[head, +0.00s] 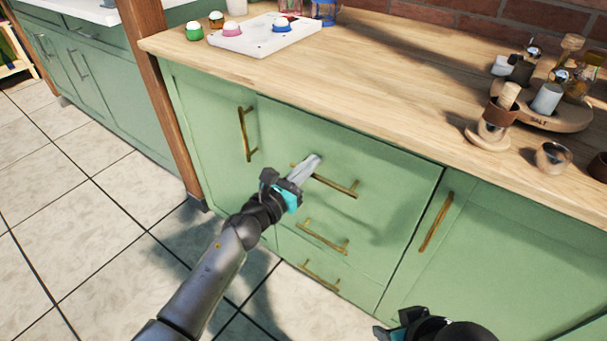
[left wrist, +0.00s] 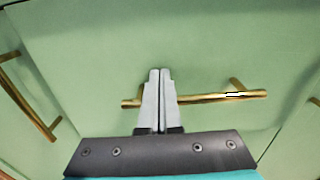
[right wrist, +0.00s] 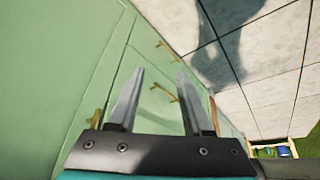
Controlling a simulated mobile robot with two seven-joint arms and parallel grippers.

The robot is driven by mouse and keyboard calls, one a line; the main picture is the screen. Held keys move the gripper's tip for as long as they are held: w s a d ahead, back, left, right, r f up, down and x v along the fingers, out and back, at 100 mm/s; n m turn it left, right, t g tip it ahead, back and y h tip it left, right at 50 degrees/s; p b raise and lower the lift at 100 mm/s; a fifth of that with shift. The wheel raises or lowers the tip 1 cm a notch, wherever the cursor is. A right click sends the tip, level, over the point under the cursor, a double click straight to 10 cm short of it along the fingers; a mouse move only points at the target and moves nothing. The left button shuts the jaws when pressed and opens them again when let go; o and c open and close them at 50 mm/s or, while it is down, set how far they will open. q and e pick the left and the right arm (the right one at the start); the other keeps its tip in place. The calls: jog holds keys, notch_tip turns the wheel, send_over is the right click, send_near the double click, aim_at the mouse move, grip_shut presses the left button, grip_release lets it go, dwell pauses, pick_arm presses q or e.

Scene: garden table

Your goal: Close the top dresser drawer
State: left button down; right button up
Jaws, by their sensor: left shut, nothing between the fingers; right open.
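The top drawer (head: 385,170) is the upper green front in the dresser's drawer stack, with a horizontal brass handle (head: 340,188). Its front looks flush or nearly flush with the cabinet; I cannot tell whether a small gap remains. My left gripper (head: 314,160) is shut and empty in front of this drawer. In the left wrist view, its fingertips (left wrist: 160,72) overlap the left part of the brass handle (left wrist: 210,98) and point at the drawer front; contact is unclear. My right gripper (right wrist: 160,75) is open and empty, low beside the cabinet, partly cut off in the head view.
Lower drawer handles (head: 322,238) and a right door handle (head: 436,222) stick out from the green fronts. The wooden countertop (head: 370,85) overhangs above, with a white tray (head: 265,40), jars and a salt holder (head: 493,125). Tiled floor (head: 80,200) is clear at left.

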pick_arm(q)
jog(key=shift+x, duration=0.95)
pick_arm(e)
jog(key=shift+w+a+f+t, duration=0.15)
jog(key=shift+w+t, duration=0.1)
jog(key=shift+w, duration=0.2)
jog(key=shift+w+a+r+t, duration=0.15)
jog(key=shift+w+t, duration=0.1)
jog(key=shift+w, duration=0.2)
pick_arm(q)
jog(key=shift+r, duration=0.3)
pick_arm(e)
jog(key=shift+f, duration=0.1)
